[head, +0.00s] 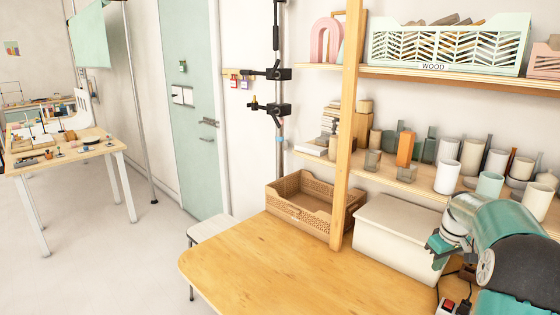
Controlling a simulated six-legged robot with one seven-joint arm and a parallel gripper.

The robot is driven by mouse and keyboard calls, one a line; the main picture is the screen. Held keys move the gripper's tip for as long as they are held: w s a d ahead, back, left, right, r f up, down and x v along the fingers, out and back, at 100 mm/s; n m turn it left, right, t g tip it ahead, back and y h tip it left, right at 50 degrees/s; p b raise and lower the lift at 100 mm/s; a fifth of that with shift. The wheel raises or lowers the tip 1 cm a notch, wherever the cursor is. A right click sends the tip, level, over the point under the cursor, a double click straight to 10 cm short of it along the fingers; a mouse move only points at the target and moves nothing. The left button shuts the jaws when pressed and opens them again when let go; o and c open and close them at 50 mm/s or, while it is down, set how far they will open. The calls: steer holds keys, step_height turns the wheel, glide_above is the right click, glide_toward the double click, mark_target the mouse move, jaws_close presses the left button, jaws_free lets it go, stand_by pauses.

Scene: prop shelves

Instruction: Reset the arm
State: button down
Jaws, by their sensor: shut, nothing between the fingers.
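The task names no other object. A light wooden table (255,262) fills the lower middle of the view. A brown basket (300,207) and a cream lidded box (398,240) stand along its back edge, either side of a wooden post (347,130).
Shelves hold vases, pots and a mint WOOD crate (450,45). A white stool (212,228) is left of the table. Open floor (130,255) lies left, before another table (60,160).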

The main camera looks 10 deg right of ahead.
steer(key=s+a+r+t, duration=0.1)
steer(key=s+a+r, duration=0.25)
steer(key=a, duration=0.45)
steer(key=s+a+r+h, duration=0.1)
steer(key=s+a+r, duration=0.2)
steer(key=a+r, duration=0.35)
steer(key=s+a+r+t, duration=0.1)
steer(key=s+a+r, duration=0.2)
steer(key=a, duration=0.7)
steer(key=s+a+f+m+t+y, duration=0.1)
steer(key=s+a+f+m, duration=0.1)
steer(key=s+a, duration=1.1)
steer(key=s, duration=0.4)
steer(key=shift+f+t, duration=0.15)
steer(key=shift+t, duration=0.25)
